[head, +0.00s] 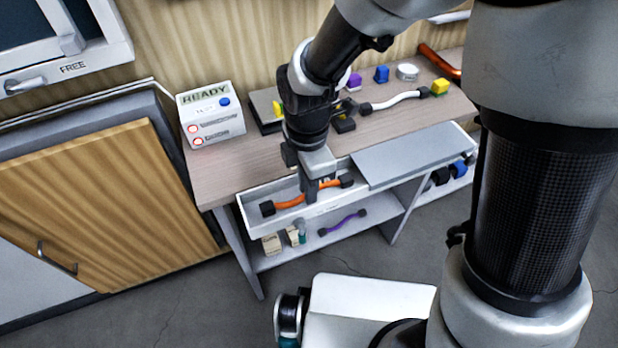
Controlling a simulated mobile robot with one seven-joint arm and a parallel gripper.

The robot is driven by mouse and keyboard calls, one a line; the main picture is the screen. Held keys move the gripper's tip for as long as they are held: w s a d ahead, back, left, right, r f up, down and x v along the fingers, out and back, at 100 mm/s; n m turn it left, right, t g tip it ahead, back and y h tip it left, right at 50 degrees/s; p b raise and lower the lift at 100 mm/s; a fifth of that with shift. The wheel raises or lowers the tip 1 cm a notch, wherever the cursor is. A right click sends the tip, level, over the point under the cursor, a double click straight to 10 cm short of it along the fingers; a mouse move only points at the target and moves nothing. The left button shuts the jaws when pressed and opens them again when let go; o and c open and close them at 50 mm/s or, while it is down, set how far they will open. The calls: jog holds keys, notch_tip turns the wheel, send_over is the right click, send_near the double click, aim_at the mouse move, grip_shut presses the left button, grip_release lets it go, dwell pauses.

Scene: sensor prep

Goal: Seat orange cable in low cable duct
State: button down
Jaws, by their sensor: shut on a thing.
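The orange cable (290,202) has a black plug at each end and shows in the head view at the front of the bench. It lies lengthwise in or just over the white low cable duct (262,224), a long open trough along the bench's front edge. I cannot tell whether it touches the duct floor. My gripper (311,192) points down over the duct and is shut on the cable near its middle. The fingers hide that part of the cable. A grey cover (415,155) lies over the right part of the duct.
The bench top (230,165) holds a READY box (210,115), a white cable (395,100) and several small coloured blocks at the back. A purple cable (342,223) lies on the lower shelf with small bottles. A wooden cabinet (100,200) stands at left.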

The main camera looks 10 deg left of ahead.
jog(key=shift+f, duration=0.2)
jog(key=c, duration=1.2)
grip_release()
jog(key=shift+r, duration=0.1)
jog(key=shift+o, duration=0.4)
jog(key=shift+r+p, duration=2.95)
jog(key=shift+r, duration=0.55)
